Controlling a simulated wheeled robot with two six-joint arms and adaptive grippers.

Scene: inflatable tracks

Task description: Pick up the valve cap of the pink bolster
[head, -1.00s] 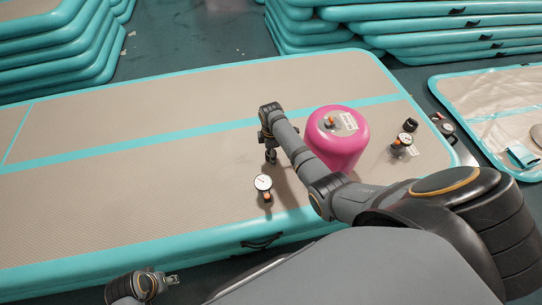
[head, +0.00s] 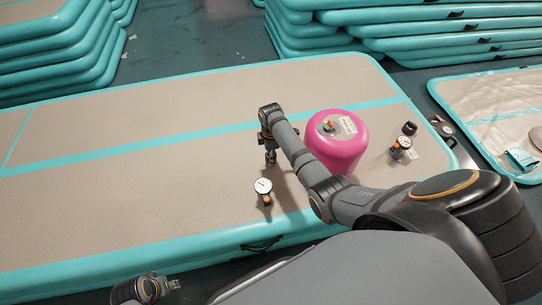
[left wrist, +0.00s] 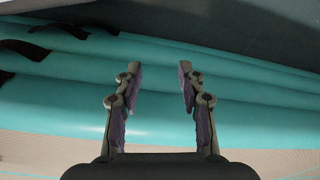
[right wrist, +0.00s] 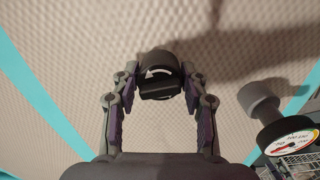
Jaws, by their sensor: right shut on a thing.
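The pink bolster (head: 338,152) stands upright on the mat in the head view, with an orange-and-dark valve fitting (head: 328,125) and a white label on top. My right gripper (head: 270,158) is left of the bolster, pointing down at the mat. In the right wrist view, my right gripper (right wrist: 158,92) is shut on a black cap (right wrist: 157,82) with a white curved arrow. Whether the cap touches the mat is unclear. My left gripper (head: 176,284) is low in front of the mat. It is open and empty in the left wrist view (left wrist: 158,85).
A gauge (head: 263,189) sits on the mat (head: 130,150) close to the right gripper and also shows in the right wrist view (right wrist: 290,140). Another gauge (head: 404,143) and a black cap (head: 409,128) are right of the bolster. Teal mats (head: 440,35) are stacked behind.

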